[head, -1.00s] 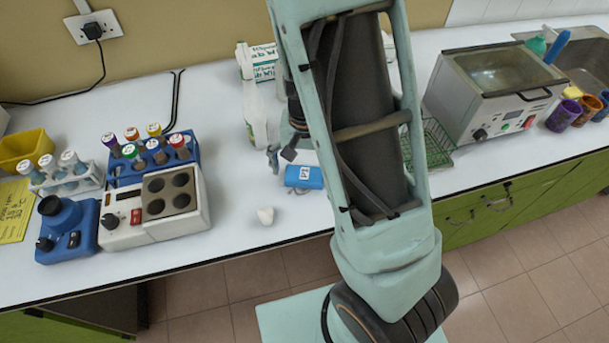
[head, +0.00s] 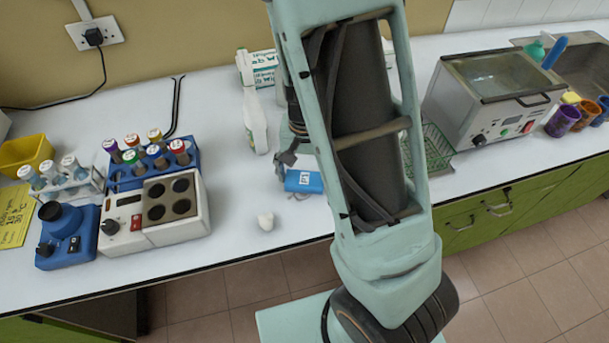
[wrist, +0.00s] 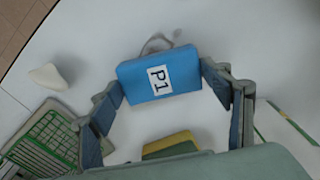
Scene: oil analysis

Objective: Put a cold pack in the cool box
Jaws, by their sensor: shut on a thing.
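The cold pack is a blue block labelled P1 (wrist: 145,92), seen in the wrist view between the two fingers of my gripper (wrist: 158,80). The fingers are shut on its two ends. In the head view the cold pack (head: 303,181) shows at the white bench's front half, left of my arm, with my gripper (head: 288,158) at its back left. My arm hides part of the area to its right. I cannot tell whether the pack touches the bench. I see no cool box in either view.
A white spray bottle (head: 255,120) stands behind. A green wire basket (head: 436,150) and a water bath (head: 490,95) are right; a block heater (head: 155,212) is left. A yellow-and-green item (wrist: 170,146) lies near my gripper.

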